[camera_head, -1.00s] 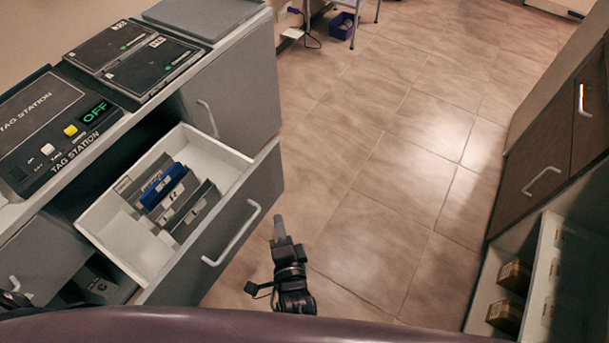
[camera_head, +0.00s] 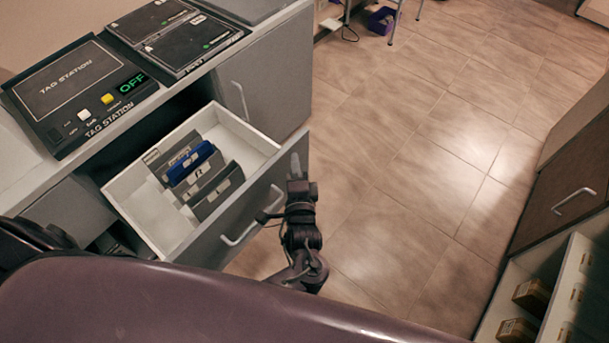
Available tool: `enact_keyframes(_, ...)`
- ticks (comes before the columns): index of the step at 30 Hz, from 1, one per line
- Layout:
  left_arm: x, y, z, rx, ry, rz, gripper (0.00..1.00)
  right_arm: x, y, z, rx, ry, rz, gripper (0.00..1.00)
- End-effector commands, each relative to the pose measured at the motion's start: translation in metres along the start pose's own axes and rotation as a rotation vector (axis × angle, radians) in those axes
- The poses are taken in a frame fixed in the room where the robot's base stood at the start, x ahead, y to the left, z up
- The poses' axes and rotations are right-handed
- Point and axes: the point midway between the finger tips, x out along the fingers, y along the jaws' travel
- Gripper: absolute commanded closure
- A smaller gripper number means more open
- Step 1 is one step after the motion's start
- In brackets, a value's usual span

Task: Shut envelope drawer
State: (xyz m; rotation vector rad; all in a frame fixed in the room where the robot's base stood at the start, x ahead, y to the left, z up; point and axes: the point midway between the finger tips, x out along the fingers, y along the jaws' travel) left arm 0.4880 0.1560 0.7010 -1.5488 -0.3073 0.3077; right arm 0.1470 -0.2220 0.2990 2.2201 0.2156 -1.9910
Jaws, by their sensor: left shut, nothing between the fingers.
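The envelope drawer (camera_head: 152,218) stands pulled out of the grey cabinet at the left. It has white walls, a grey front (camera_head: 240,205) and a light bar handle (camera_head: 253,222). Inside it are grey dividers (camera_head: 217,192) and a blue envelope-like item (camera_head: 194,163). My left gripper (camera_head: 295,165) is shut and empty, pointing away from me just right of the drawer front, near its far right corner. I cannot tell whether it touches the front. My right gripper is not in view.
A tag station (camera_head: 78,90) reading OFF and dark boxes (camera_head: 172,36) sit on the counter above. A closed cabinet door (camera_head: 262,85) is beyond the drawer. Shelves with small boxes (camera_head: 531,296) stand at the right. The tiled floor (camera_head: 420,130) between is clear.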

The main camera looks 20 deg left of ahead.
Motion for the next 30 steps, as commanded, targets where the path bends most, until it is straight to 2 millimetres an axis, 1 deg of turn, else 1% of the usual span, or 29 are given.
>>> enact_keyframes(3,0.006,0.000,0.006,0.001,-0.001,0.000,1.00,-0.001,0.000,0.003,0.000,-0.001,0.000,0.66)
enact_keyframes(10,0.008,0.000,0.008,-0.001,0.000,0.001,1.00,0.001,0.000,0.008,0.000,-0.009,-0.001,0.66)
enact_keyframes(20,0.011,0.000,0.011,0.000,0.000,0.000,1.00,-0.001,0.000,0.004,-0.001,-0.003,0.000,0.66)
enact_keyframes(26,0.024,-0.002,0.025,0.003,-0.003,-0.002,1.00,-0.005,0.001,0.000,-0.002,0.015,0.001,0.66)
enact_keyframes(29,0.035,-0.003,0.035,0.003,-0.003,-0.003,1.00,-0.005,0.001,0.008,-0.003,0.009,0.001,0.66)
enact_keyframes(30,0.040,-0.003,0.040,0.004,-0.003,-0.003,1.00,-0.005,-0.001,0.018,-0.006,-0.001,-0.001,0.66)
